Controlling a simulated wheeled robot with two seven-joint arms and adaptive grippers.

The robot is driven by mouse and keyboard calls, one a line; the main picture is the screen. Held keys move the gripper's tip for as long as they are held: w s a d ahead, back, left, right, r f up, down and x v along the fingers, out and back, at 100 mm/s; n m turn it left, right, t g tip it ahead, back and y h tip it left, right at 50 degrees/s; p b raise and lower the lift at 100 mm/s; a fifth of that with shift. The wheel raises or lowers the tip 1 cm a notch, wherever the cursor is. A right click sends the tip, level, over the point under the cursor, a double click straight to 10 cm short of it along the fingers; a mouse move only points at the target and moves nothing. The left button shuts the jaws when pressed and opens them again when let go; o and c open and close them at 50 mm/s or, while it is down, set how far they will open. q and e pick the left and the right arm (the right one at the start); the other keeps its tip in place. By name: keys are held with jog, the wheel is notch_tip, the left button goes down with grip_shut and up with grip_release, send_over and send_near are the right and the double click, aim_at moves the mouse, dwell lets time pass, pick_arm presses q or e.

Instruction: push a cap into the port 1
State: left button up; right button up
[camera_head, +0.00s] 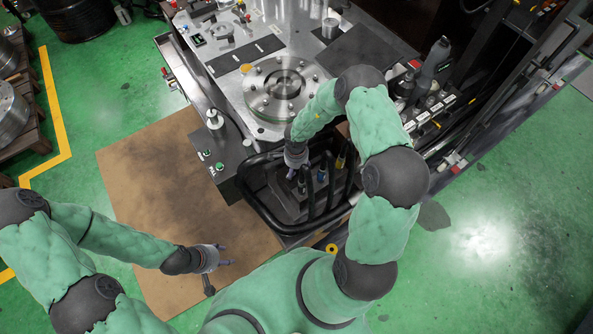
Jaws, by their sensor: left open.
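My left gripper (226,256) is open and empty, low over the brown board, well left of and apart from the fixture's front recess. My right gripper (296,172) hangs at the left side of that recess (262,205), beside dark hoses with a blue fitting (321,176) and a yellow fitting (340,161). It is small and dark here, and I cannot tell whether its fingers are open or hold anything. I cannot make out which fitting is port 1, and no cap can be told for certain.
The fixture's metal table (228,78) carries a round flanged plate (286,89). A dark control panel with a grey handle (437,58) stands to its right. A brown board (150,175) lies on the green floor.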

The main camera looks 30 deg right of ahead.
jog(key=shift+d, duration=0.15)
jog(key=shift+c, duration=1.4)
jog(key=shift+r, duration=0.15)
jog(key=c, duration=0.5)
jog(key=shift+p, duration=0.35)
jog(key=shift+c, duration=0.2)
jog(key=shift+r+p, duration=0.3)
jog(key=shift+p, duration=0.3)
grip_shut()
